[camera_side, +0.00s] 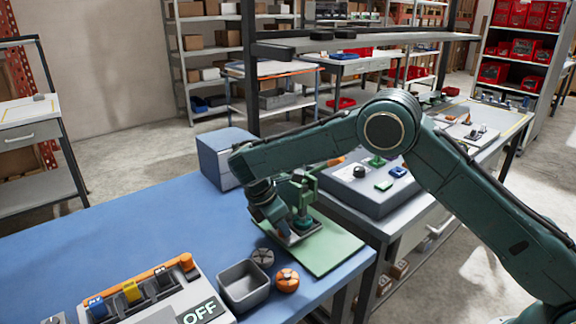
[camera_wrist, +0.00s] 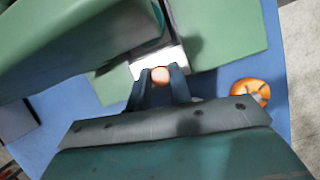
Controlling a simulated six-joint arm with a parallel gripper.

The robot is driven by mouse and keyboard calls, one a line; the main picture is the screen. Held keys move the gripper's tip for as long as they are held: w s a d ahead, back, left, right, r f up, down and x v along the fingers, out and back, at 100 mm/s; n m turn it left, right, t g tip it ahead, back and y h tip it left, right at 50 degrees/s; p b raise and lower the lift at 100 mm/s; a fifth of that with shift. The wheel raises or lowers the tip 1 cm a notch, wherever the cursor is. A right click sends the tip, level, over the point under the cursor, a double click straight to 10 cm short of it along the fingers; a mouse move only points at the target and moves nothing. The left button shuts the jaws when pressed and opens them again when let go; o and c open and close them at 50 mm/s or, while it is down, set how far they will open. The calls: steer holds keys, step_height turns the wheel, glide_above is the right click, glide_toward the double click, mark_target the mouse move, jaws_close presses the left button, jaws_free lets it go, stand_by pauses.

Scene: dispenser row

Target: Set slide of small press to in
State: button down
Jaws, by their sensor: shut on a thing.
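The small press is a green frame (camera_side: 303,188) standing on a green base plate (camera_side: 335,249) near the front right of the blue table. Its lever end with an orange tip (camera_side: 336,161) shows behind my arm. A pale metal slide (camera_wrist: 172,58) lies low at the press, partly hidden by the press body (camera_wrist: 75,40) in the wrist view. A round orange-pink knob (camera_wrist: 160,74) sits at its near edge. My gripper (camera_wrist: 160,80) is shut on this knob; in the side view my gripper (camera_side: 291,238) is down at the slide, which it partly covers.
A blue-grey box (camera_side: 222,157) stands behind. The table's left middle is clear.

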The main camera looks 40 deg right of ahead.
steer(key=shift+w+r, duration=0.1)
steer(key=shift+w, duration=0.2)
steer(key=c, duration=1.3)
jaws_free()
steer(key=shift+o, duration=0.2)
steer(key=shift+s, duration=0.1)
steer(key=v, duration=0.7)
steer(key=shift+a+r, duration=0.1)
steer(key=shift+r, duration=0.1)
steer(key=shift+r, duration=0.1)
